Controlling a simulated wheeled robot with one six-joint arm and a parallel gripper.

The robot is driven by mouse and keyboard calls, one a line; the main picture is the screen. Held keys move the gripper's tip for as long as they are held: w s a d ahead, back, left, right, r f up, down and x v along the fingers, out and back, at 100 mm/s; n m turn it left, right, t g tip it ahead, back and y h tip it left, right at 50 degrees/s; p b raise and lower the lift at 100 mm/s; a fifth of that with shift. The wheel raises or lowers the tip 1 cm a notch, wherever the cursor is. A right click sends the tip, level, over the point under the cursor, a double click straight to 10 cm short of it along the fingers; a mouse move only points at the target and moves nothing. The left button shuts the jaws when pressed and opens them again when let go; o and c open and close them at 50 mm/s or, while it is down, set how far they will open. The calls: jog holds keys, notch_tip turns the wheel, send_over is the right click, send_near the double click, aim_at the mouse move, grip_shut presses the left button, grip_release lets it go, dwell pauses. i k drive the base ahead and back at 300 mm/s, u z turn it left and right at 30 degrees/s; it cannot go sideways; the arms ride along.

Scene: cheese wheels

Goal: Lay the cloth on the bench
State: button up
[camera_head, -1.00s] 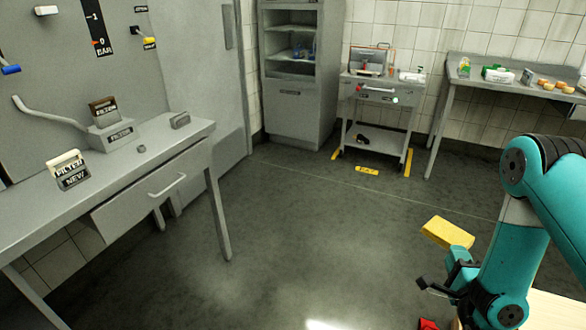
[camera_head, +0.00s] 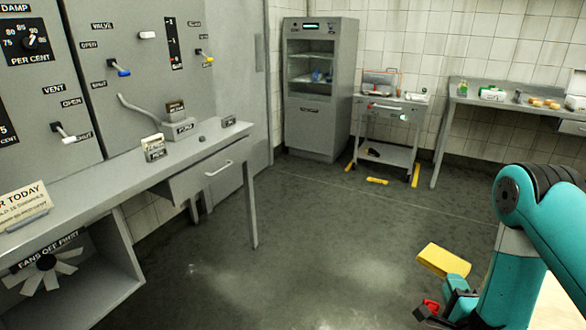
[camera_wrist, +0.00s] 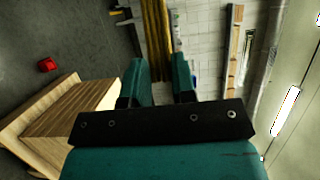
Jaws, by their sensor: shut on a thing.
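The cloth (camera_head: 443,260) is a yellow folded block, held up in front of my arm at the lower right of the head view. My gripper (camera_head: 457,287) is teal and shut on it. In the wrist view the yellow cloth (camera_wrist: 157,45) shows between the two teal fingers of the gripper (camera_wrist: 160,82). A grey bench (camera_head: 105,195) with a drawer runs along the left wall. Another grey bench (camera_head: 520,107) stands at the far right against the tiled wall. Both are well apart from the cloth.
The left bench holds filter boxes (camera_head: 155,148) and a sign (camera_head: 22,206). A trolley (camera_head: 385,137) between yellow floor marks and a grey cabinet (camera_head: 318,125) stand at the back. The right bench carries several small items. The middle floor (camera_head: 320,240) is clear. A red object (camera_wrist: 47,65) lies on the floor.

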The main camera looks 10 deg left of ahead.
aim_at(104, 195)
jog(key=u, duration=1.25)
